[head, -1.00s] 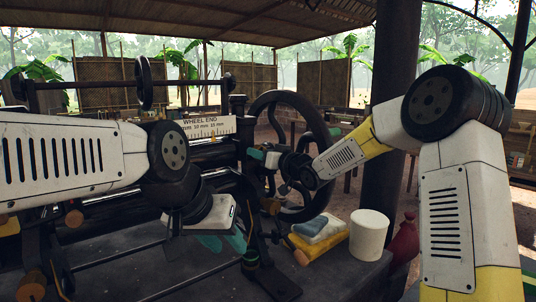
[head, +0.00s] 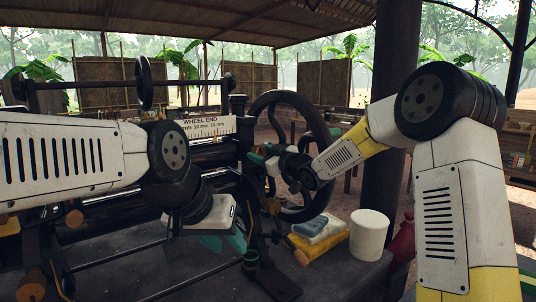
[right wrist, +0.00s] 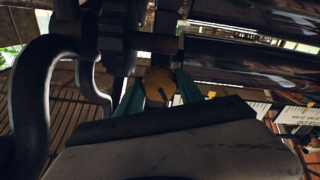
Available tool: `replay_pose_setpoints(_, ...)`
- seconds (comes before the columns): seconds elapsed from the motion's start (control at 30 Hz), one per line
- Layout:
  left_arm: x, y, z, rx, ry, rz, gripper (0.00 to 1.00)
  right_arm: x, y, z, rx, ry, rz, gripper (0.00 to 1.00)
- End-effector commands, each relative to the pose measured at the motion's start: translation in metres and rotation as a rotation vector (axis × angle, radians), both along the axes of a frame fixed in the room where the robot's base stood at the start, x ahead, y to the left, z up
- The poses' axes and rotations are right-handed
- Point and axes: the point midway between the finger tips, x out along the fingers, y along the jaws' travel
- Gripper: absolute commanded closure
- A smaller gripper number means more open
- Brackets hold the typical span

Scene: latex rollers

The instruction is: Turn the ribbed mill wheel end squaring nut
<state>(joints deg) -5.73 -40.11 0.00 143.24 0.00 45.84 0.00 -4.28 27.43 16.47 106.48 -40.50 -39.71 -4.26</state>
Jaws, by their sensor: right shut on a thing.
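The wheel end squaring nut (right wrist: 158,84) shows as a round, yellow-brass piece with a dark mark in the right wrist view. The teal fingers of my right gripper (right wrist: 157,92) are shut on it, one on each side. In the head view my right gripper (head: 258,158) reaches the mill's end frame just left of the big handwheel (head: 318,130); the nut is hidden there. My left gripper (head: 222,242) hangs low in front of the mill, apart from the nut. Its teal fingers show below the white palm, but their gap is unclear.
A WHEEL END scale plate (head: 207,125) sits above the dark rollers. On the bench right of the mill are folded cloths (head: 320,236) and a white tub (head: 369,234). A dark post (head: 390,90) stands behind my right arm. The front bench top is mostly clear.

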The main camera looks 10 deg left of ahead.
Motion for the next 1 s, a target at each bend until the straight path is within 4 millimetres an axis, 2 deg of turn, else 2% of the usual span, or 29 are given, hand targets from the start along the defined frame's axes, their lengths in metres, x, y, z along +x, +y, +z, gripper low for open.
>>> replay_pose_setpoints(1.0,0.0,0.0,0.0,0.0,0.0,0.0,0.64,-0.0004,0.0,-0.0016,-0.653,-0.654,0.001,0.97)
